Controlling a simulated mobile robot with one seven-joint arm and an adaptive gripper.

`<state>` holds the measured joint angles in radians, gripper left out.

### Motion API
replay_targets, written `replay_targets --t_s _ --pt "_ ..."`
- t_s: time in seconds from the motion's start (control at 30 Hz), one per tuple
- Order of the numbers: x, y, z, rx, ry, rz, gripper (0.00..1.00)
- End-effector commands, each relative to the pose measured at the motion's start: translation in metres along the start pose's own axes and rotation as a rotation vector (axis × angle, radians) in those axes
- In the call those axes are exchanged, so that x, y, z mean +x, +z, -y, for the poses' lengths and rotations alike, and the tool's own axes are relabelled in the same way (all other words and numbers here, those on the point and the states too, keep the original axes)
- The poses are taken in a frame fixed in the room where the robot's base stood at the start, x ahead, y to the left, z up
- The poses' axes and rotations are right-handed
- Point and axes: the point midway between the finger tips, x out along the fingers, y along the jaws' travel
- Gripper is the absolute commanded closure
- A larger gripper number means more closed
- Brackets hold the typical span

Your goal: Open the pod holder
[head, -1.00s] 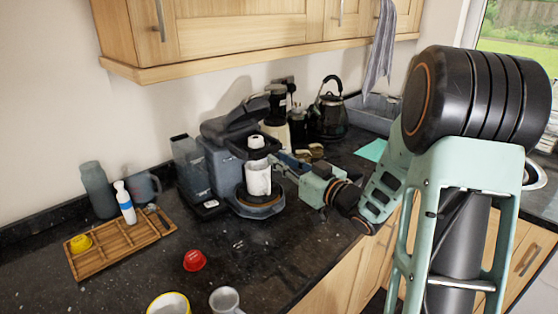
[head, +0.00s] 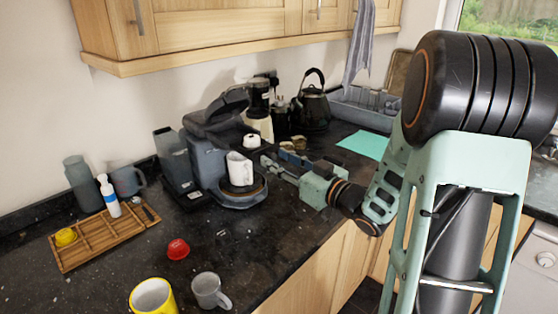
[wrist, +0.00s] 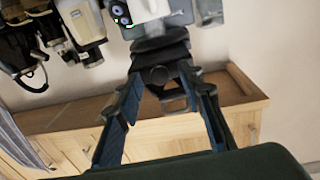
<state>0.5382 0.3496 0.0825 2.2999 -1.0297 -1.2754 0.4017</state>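The dark grey-blue coffee machine (head: 208,160) stands on the counter with its lid (head: 214,116) raised and tilted back. The pod holder area under the lid is small and dark in the head view, so I cannot tell its exact state. A white mug (head: 239,168) stands on the machine's round drip base. My gripper (head: 266,165) is just right of the machine at about mug height, pointing at it. In the wrist view, my gripper (wrist: 163,80) has its fingers spread, with dark machine parts (wrist: 160,50) beyond and between them. I see nothing gripped.
A wooden tray (head: 82,248) with a yellow pod and a white bottle lies at left. A red pod (head: 178,249), yellow mug (head: 153,297) and grey mug (head: 210,291) are in front. A black kettle (head: 312,106) and jars stand behind my gripper. Cupboards (head: 200,40) hang above.

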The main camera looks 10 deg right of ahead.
Motion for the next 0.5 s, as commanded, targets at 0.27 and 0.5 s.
replay_targets --t_s 0.27,0.5 --pt "-0.004 0.000 0.000 0.000 0.001 0.001 0.65" --pt "-0.045 0.000 -0.002 0.000 0.006 0.001 0.65"
